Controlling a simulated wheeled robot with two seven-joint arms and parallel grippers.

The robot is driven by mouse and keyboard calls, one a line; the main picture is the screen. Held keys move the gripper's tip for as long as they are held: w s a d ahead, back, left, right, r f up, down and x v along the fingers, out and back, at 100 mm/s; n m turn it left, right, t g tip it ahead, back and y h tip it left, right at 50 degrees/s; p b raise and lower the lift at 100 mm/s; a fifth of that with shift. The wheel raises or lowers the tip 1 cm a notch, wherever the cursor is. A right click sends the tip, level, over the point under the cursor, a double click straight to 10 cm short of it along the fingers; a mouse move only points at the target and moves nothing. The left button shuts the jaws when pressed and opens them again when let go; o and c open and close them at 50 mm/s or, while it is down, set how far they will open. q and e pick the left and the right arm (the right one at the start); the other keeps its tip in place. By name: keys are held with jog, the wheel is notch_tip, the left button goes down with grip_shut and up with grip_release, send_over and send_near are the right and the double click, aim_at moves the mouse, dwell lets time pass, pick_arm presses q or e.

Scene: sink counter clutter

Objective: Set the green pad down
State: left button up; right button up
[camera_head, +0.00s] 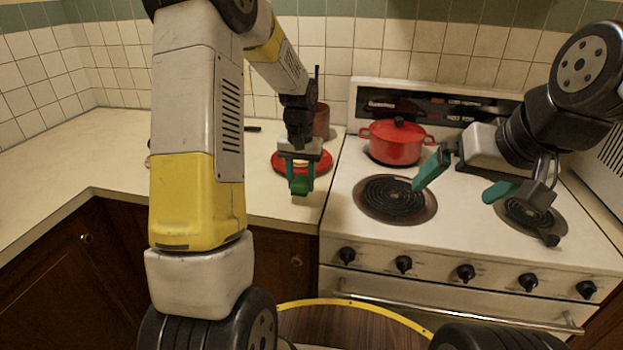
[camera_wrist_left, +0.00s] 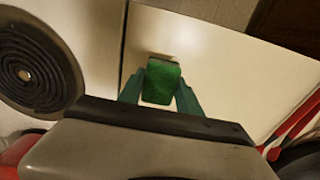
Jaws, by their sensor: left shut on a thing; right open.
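The green pad (camera_wrist_left: 161,80) is held between the two teal fingers of my left gripper (camera_wrist_left: 160,92) in the left wrist view. In the head view the pad (camera_head: 299,185) shows at the fingertips of my left gripper (camera_head: 300,180), over the counter (camera_head: 262,205) near its front edge, left of the stove. The pad appears raised above the counter, though the exact height is hard to tell. My right gripper (camera_head: 452,178) is open and empty above the stove top, its teal fingers wide apart.
A red plate (camera_head: 277,162) with something yellowish on it lies just behind my left gripper. A red pot (camera_head: 397,142) stands on a back burner. A brown canister (camera_head: 321,120) stands at the back. The counter's left part (camera_head: 60,165) is bare.

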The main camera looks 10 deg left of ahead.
aim_at(301, 190)
pick_arm(q)
jog(key=shift+f, duration=1.4)
jog(key=shift+f, duration=0.1)
jog(key=o, duration=1.2)
notch_tip(301, 190, up, 12)
jog(key=shift+f, duration=0.1)
jog(key=s+r+t, duration=0.3)
jog(key=s+r, duration=0.6)
jog(key=s, duration=0.1)
jog(key=s+t, duration=0.1)
jog(key=s, duration=0.3)
jog(key=s+d+r+t+h, duration=0.1)
jog(key=s, duration=0.4)
jog(key=s+d+t+h, duration=0.1)
jog(key=s, duration=0.4)
jog(key=shift+s+d+r, duration=0.15)
jog(key=shift+r, duration=0.15)
